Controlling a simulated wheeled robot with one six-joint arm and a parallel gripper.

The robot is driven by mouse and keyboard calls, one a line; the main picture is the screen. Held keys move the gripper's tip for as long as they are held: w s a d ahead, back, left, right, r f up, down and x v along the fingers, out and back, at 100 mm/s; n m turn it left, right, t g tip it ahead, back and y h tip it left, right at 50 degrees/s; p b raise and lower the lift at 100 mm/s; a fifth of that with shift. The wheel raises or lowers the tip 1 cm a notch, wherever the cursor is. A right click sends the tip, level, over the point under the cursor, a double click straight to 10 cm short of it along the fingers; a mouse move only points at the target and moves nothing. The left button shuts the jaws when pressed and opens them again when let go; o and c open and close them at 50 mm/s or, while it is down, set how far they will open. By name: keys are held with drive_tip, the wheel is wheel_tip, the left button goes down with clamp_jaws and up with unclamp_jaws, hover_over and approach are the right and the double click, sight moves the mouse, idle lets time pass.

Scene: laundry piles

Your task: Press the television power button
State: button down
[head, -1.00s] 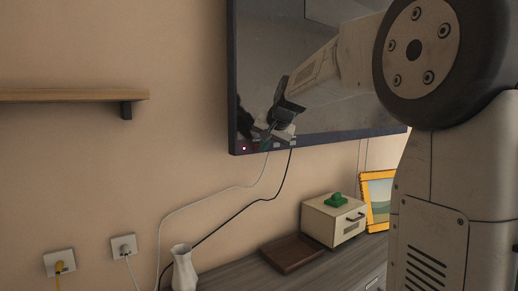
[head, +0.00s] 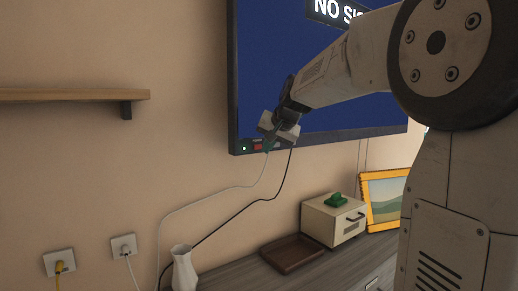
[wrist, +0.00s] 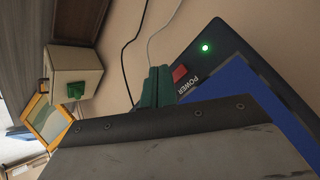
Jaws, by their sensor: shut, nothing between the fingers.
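The television (head: 285,85) hangs on the wall with a lit blue screen and part of the words "NO SIGNAL". The red power button (head: 258,147) sits on its lower left bezel. In the wrist view the red button (wrist: 180,75) is beside the word POWER, and a green light (wrist: 205,48) glows near it. My gripper (head: 268,146) is shut and empty at the lower bezel, just right of the button. Its green fingertips (wrist: 158,80) appear very close to the button in the wrist view; I cannot tell whether they touch it.
A white cable (head: 215,191) and a black cable (head: 233,206) hang below the television. A white vase (head: 184,270), a brown tray (head: 293,254), a small cabinet (head: 325,222) with a green object (head: 336,200) and a yellow-framed picture (head: 385,198) stand below. A shelf (head: 60,96) is at left.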

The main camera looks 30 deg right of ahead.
drive_tip(key=shift+s, duration=2.5)
drive_tip(key=s+a+f+n+g, duration=0.2)
drive_tip(key=s+a+f, duration=0.4)
drive_tip(key=s, duration=0.4)
drive_tip(key=s+a+f+n+g, duration=0.3)
drive_tip(key=s+a+f, duration=0.3)
drive_tip(key=s, duration=0.5)
drive_tip(key=s+a+f+n+g, duration=0.2)
drive_tip(key=s+a+f+n, duration=0.1)
drive_tip(key=s+a+f, duration=0.4)
drive_tip(key=s, duration=0.3)
drive_tip(key=shift+s+f+g+y, duration=0.25)
drive_tip(key=shift+s+g+y, duration=0.05)
drive_tip(key=shift+s, duration=0.1)
